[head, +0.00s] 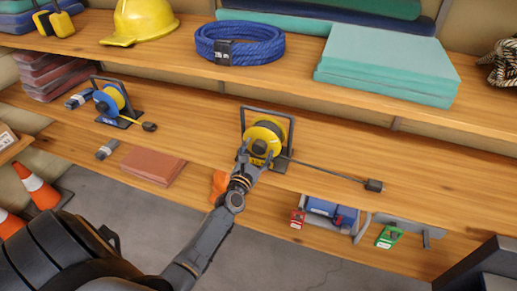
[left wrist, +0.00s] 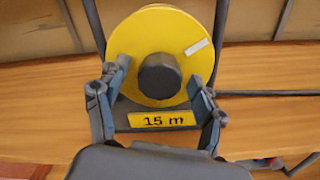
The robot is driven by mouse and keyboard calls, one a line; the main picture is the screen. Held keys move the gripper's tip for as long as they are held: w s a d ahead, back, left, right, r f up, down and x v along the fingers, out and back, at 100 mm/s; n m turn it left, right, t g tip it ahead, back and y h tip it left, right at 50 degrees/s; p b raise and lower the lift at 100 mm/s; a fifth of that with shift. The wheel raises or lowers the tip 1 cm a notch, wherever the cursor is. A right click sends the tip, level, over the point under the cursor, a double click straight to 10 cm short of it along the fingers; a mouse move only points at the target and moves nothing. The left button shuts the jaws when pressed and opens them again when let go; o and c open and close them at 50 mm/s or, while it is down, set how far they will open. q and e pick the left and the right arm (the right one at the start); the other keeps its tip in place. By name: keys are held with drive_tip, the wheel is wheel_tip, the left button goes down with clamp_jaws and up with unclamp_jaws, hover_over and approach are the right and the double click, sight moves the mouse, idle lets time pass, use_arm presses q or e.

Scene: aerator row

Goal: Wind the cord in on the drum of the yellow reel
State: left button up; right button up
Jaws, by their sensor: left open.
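The yellow reel (head: 266,131) stands upright in a dark frame on the middle shelf. Its dark cord (head: 325,170) runs out to the right along the shelf to a plug (head: 375,185) at the end. In the left wrist view the yellow drum face (left wrist: 140,35) has a dark round knob (left wrist: 160,80) at its middle, a pale mark at upper right and a "15 m" label (left wrist: 162,119) below. My left gripper (head: 256,154) is open in front of the reel. Its fingers (left wrist: 162,82) are on either side of the knob, apart from it. My right gripper is not in view.
A blue reel (head: 107,102) with a yellow drum stands to the left, and a red-brown stack (head: 152,165) lies lower down. The shelf above holds a yellow helmet (head: 140,20), a blue coil (head: 240,45) and teal pads (head: 385,65). A blue tool (head: 332,212) lies below the cord.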

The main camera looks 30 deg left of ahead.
use_arm(q)
drive_tip(key=shift+w, duration=0.3)
drive_tip(key=c, duration=1.2)
drive_tip(key=shift+o, duration=0.2)
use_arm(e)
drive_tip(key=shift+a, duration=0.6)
use_arm(q)
drive_tip(key=shift+m, duration=0.3)
